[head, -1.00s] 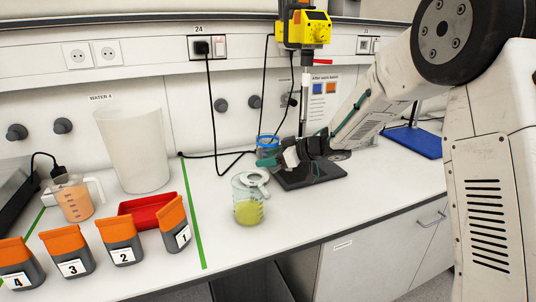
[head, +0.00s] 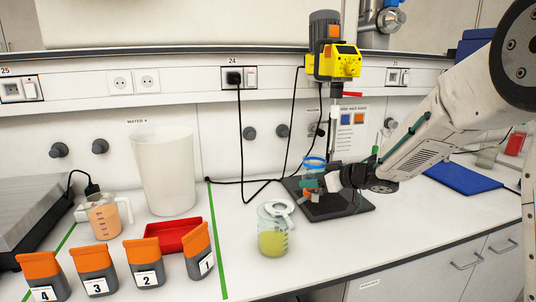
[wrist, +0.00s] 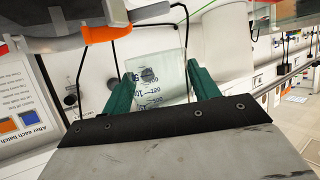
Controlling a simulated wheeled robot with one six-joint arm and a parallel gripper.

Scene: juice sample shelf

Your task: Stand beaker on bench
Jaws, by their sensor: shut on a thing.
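The clear beaker (head: 312,171) with a blue rim is at the stirrer, over its dark base plate (head: 345,206). My gripper (head: 320,186) is shut on it, with the green fingers on either side of the glass. In the wrist view the beaker (wrist: 155,82) shows dark graduation marks between the two fingers (wrist: 160,92), and looks empty. Part of it is hidden by my gripper in the head view. I cannot tell whether its bottom touches the plate. The white bench (head: 240,262) runs below.
A jug of yellow-green juice (head: 272,240) stands in front of the stirrer (head: 335,62). Left of the green tape (head: 217,240) are a red tray (head: 178,240), a tall container (head: 165,165), an orange-juice jug (head: 103,218) and several numbered orange-topped boxes. A blue mat (head: 463,177) lies right. Bare bench shows around the juice jug.

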